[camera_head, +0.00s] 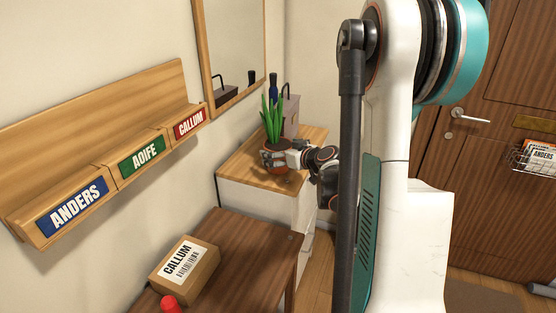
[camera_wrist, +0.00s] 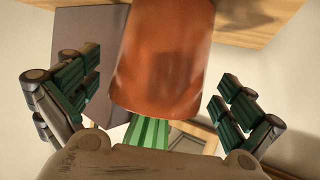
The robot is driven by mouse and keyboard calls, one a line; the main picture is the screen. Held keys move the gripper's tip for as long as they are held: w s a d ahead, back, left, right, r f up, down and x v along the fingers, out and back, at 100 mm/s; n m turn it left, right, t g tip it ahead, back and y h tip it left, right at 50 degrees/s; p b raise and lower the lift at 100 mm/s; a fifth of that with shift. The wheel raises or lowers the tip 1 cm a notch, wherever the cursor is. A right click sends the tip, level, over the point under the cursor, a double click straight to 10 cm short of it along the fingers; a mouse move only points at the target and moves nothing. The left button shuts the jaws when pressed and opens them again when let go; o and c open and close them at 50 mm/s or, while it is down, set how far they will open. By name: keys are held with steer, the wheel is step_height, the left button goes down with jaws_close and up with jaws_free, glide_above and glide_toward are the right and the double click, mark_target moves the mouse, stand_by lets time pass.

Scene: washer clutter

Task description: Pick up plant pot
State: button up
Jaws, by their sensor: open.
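The plant pot is a terracotta pot (camera_head: 276,178) with upright green leaves. In the head view it stands on the light wooden top of a white cabinet, partly hidden by my gripper (camera_head: 275,157). In the wrist view the terracotta pot (camera_wrist: 163,55) looks upside down, with green leaves below it. My gripper (camera_wrist: 160,82) is open there, one green-padded finger on each side of the pot. I see gaps between both fingers and the pot, so it is not clamped.
The white cabinet (camera_head: 236,172) stands by the wall. A grey-brown box with a handle (camera_head: 291,116) and a dark bottle (camera_head: 273,88) stand behind the plant. A mirror (camera_head: 236,50) hangs above. A CALLUM parcel (camera_head: 186,270) and a red object (camera_head: 169,303) lie on the nearer brown table (camera_head: 262,247).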

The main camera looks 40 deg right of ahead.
steer(key=shift+x, duration=0.95)
steer(key=shift+s, duration=0.1)
steer(key=c, duration=1.5)
steer(key=shift+r, duration=0.1)
